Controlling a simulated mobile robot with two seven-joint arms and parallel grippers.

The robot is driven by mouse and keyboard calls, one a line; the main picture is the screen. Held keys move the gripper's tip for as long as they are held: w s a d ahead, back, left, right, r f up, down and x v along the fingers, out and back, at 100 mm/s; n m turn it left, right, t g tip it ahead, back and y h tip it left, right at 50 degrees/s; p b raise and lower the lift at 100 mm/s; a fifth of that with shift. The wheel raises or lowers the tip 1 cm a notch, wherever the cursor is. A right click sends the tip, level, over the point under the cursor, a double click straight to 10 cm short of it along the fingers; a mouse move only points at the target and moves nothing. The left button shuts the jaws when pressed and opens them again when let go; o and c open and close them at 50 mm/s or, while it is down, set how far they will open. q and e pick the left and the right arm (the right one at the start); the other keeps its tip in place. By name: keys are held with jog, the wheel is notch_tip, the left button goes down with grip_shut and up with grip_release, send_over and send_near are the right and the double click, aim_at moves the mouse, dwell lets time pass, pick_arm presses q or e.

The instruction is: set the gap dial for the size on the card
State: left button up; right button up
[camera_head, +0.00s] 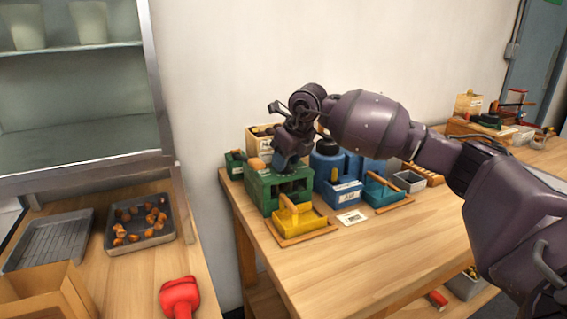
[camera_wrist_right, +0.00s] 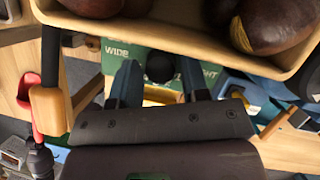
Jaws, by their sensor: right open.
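My right gripper (camera_head: 285,160) is over the green machine (camera_head: 262,192) on the wooden table. In the right wrist view its two blue fingers (camera_wrist_right: 160,85) are apart. A dark round knob (camera_wrist_right: 160,67), which looks like the gap dial, shows between them on the green panel. I cannot tell whether the fingers touch it. The panel reads "WIDE" to the left of the knob and letters ending in "GHT" to its right. No pointer on the knob can be made out. A white card (camera_head: 352,218) lies on the table; its print is too small to read. My left gripper is out of view.
A wooden hopper (camera_wrist_right: 200,35) with chestnuts is close to the wrist. An orange-handled lever (camera_wrist_right: 47,110) stands at left. A yellow tray (camera_head: 303,224), a blue bin (camera_head: 341,190) and a teal tray (camera_head: 384,194) stand around the machine. The front tabletop is clear.

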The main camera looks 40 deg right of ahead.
jog(key=shift+w+f, duration=0.15)
jog(key=shift+f, duration=0.15)
jog(key=c, duration=0.6)
